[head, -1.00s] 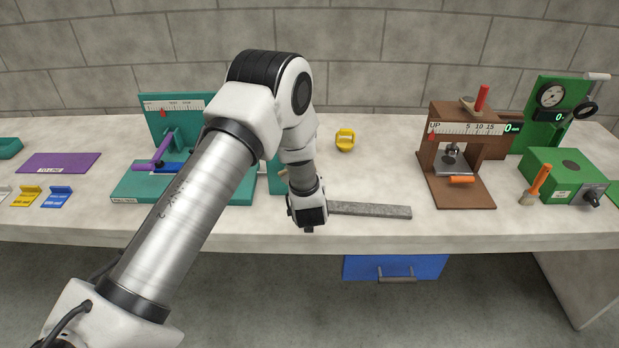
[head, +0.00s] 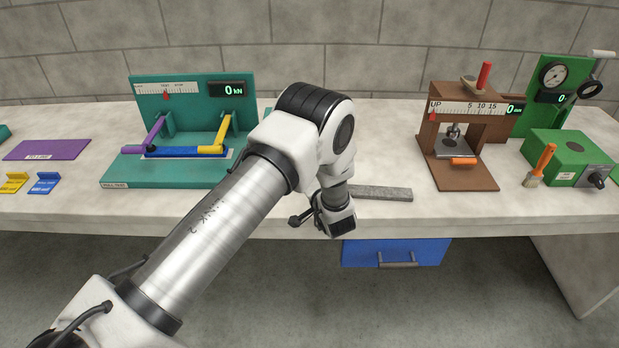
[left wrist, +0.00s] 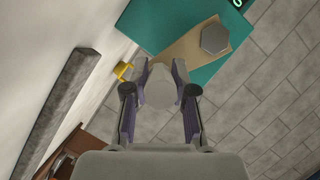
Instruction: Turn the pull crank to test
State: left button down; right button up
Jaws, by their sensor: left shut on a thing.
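The teal pull-test rig (head: 115,172) stands on the bench at left. A blue strip (head: 187,152) spans between its purple clamp (head: 152,138) and yellow clamp (head: 216,141). Its display (head: 231,90) reads 0 kN. In the left wrist view, a tan crank arm (left wrist: 186,50) with a grey hexagonal hub (left wrist: 214,39) lies in front of the teal side. The left gripper (left wrist: 160,72) is shut on the grey crank handle (left wrist: 160,93). My arm hides the crank in the head view. The right gripper is not in view.
A grey bar (head: 382,193) lies on the bench beside my left wrist. A yellow object (left wrist: 122,70) is near the fingers. A brown press (head: 465,178) and green box (head: 568,157) stand at right. A blue drawer (head: 430,252) sits under the bench.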

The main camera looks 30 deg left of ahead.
pick_arm(q)
jog(key=shift+s+a+f+m+y+b, duration=0.1)
jog(key=shift+a+f+m+y+b, duration=0.1)
jog(key=shift+f+m+y+b, duration=0.3)
dwell(0.3)
jog(key=c, duration=0.9)
grip_release()
jog(key=shift+c, duration=0.2)
jog(key=v, duration=1.2)
